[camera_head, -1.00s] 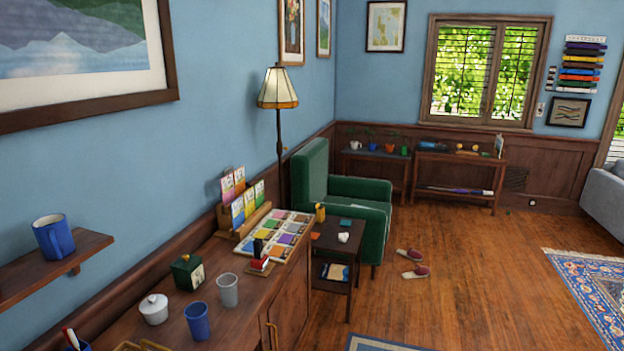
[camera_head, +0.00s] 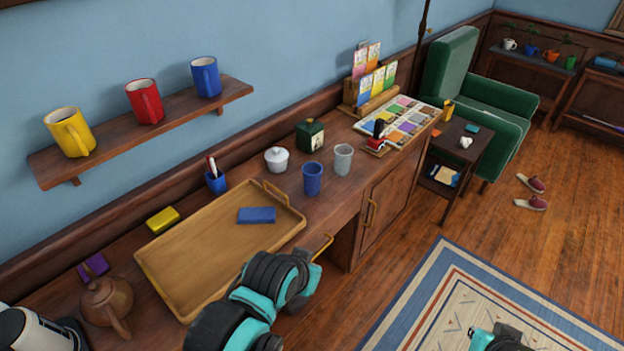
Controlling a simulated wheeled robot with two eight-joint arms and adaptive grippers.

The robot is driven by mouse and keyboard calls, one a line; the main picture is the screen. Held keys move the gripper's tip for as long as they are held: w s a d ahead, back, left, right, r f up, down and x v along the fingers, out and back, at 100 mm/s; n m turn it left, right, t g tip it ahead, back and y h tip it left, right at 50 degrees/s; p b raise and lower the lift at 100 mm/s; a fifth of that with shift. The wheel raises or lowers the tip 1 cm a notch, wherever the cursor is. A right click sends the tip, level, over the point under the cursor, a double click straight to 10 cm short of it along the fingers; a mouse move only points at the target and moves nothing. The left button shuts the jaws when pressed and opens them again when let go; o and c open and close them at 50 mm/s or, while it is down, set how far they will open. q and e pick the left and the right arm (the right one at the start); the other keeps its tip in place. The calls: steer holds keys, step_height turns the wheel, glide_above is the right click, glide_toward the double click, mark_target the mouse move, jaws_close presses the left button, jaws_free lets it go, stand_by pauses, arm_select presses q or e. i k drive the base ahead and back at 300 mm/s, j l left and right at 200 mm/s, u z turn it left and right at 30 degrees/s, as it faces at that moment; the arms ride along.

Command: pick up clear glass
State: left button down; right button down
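The clear glass (camera_head: 343,159) is a greyish see-through tumbler standing upright on the wood cabinet top, near its front edge. A blue tumbler (camera_head: 312,178) stands just left of it and a little nearer, apart from it. Black and teal links of my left arm show at the bottom centre, in front of the cabinet and well short of the glass. A small part of my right arm shows at the bottom right over the rug. I see no fingertips of either gripper. Nothing covers the glass.
A wood tray (camera_head: 168,272) with a blue block lies left of the tumblers. A white lidded bowl (camera_head: 276,160), dark green box (camera_head: 310,135) and red-black stamp (camera_head: 377,138) stand around the glass. A wall shelf (camera_head: 120,138) holds mugs. A teapot (camera_head: 106,302) is at lower left.

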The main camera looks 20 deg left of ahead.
mark_target(343, 153)
steer(key=i+l+u, duration=0.1)
steer(key=i+u, duration=0.15)
steer(key=u, duration=0.25)
steer(key=i+l+u, duration=0.15)
steer(key=u, duration=0.35)
steer(key=i+l, duration=0.3)
steer(key=i+l+u, duration=0.15)
steer(key=l, duration=0.25)
steer(key=i+l, duration=0.35)
steer(key=i+l+u, duration=0.15)
steer(key=l, duration=0.3)
steer(key=i, duration=0.1)
